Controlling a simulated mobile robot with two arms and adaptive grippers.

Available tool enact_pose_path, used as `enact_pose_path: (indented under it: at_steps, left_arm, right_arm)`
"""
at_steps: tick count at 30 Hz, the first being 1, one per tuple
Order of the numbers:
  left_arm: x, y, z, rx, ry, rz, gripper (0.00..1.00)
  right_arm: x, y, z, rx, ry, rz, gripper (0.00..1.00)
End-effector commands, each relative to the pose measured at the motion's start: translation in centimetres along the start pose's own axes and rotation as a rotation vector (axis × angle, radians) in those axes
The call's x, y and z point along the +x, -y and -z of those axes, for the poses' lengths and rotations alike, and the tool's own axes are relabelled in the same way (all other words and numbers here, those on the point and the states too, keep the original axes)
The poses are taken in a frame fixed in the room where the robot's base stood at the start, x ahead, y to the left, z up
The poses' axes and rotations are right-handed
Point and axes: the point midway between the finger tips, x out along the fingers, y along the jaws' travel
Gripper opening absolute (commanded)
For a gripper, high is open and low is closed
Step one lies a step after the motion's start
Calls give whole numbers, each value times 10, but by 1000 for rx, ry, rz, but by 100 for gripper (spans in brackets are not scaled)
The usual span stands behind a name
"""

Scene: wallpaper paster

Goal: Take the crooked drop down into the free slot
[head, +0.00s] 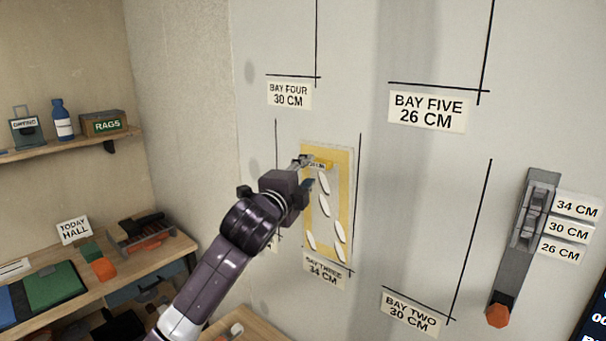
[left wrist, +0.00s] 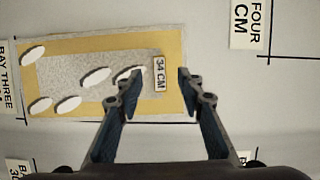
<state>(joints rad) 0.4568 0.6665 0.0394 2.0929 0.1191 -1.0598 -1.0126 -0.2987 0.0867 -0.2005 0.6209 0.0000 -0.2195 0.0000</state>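A wallpaper drop (head: 342,165) with a yellow border, grey middle and several white leaf shapes hangs on the wall in bay three. In the left wrist view the drop (left wrist: 95,47) sits slightly tilted against the bay lines. A "34 CM" tag (left wrist: 159,73) is at its top end. My left gripper (head: 309,163) is at the drop's top end. In the left wrist view its fingers (left wrist: 160,78) are spread, one on each side of the tag; contact cannot be told. My right gripper is not in view. I cannot tell which place is the free slot.
A grey wall fixture (head: 517,245) with an orange end stands at the right beside 34, 30 and 26 CM labels. Bays four, five and two show bare wall. A workbench (head: 130,273) with tools and an upper shelf (head: 70,146) are at the left.

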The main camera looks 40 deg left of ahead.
Motion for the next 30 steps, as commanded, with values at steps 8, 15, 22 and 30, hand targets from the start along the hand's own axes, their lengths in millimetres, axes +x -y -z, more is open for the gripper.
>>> enact_pose_path:
  at_steps: [8, 15, 22, 30]
  left_arm:
    - [37, 2, 0, -3, 1, -1, 35]
    - [46, 0, 0, -1, 0, 0, 35]
    - [46, 0, 0, -1, 0, 0, 30]
    - [46, 0, 0, -1, 0, 0, 1]
  right_arm:
    - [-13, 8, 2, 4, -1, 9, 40]
    - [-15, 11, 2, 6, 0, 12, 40]
    - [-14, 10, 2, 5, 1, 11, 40]
    - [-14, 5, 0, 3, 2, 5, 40]
